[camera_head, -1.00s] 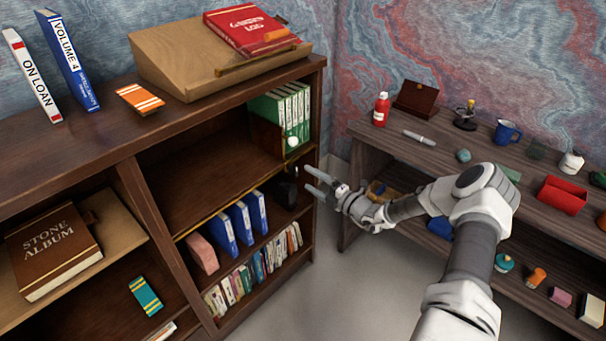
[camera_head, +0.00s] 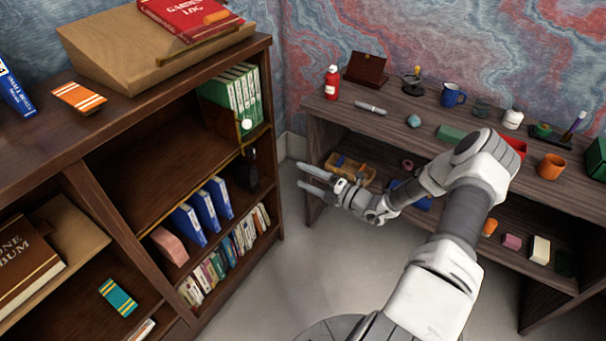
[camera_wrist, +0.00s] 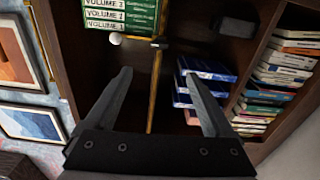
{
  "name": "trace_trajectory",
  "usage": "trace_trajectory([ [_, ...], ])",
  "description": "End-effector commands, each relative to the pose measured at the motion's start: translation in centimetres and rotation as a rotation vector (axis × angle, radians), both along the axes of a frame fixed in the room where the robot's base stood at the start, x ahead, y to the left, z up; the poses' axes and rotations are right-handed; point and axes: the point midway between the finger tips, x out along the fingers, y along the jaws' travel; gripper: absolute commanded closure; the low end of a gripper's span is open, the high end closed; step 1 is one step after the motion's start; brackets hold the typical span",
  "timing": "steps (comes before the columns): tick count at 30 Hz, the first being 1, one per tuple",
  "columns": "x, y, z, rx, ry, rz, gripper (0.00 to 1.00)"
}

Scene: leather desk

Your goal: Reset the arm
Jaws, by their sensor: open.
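My gripper (camera_head: 318,178) is open and empty in the head view, held in the free space between the bookshelf (camera_head: 161,176) and the side desk (camera_head: 400,138). In the wrist view its two fingers (camera_wrist: 157,92) are spread apart with nothing between them. They point toward the bookshelf, where green volumes (camera_wrist: 120,16) and blue books (camera_wrist: 203,87) show beyond the fingertips. No contact with the shelf is visible.
A tan sloped stand (camera_head: 125,45) with a red book (camera_head: 190,15) sits on the bookshelf top. The desk bears a red bottle (camera_head: 332,82), a blue mug (camera_head: 453,95) and several small items. A yellow tray (camera_head: 350,170) is on its lower shelf. Floor between is clear.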

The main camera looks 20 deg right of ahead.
Motion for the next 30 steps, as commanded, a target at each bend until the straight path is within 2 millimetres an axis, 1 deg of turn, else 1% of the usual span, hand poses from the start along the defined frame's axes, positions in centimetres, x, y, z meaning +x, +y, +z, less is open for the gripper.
trace_trajectory([
  [7,0.0,0.1,0.2,-0.009,-0.003,0.006,0.12],
  [11,-0.2,1.3,1.7,-0.094,-0.035,0.072,0.12],
  [14,-0.8,3.2,3.9,-0.232,-0.094,0.178,0.12],
  [18,-2.4,6.2,7.3,-0.469,-0.210,0.367,0.12],
  [21,-3.7,8.0,9.5,-0.630,-0.304,0.500,0.12],
  [24,-5.3,9.5,11.7,-0.783,-0.403,0.635,0.12],
  [30,-8.6,11.7,15.9,-1.068,-0.621,0.895,0.12],
])
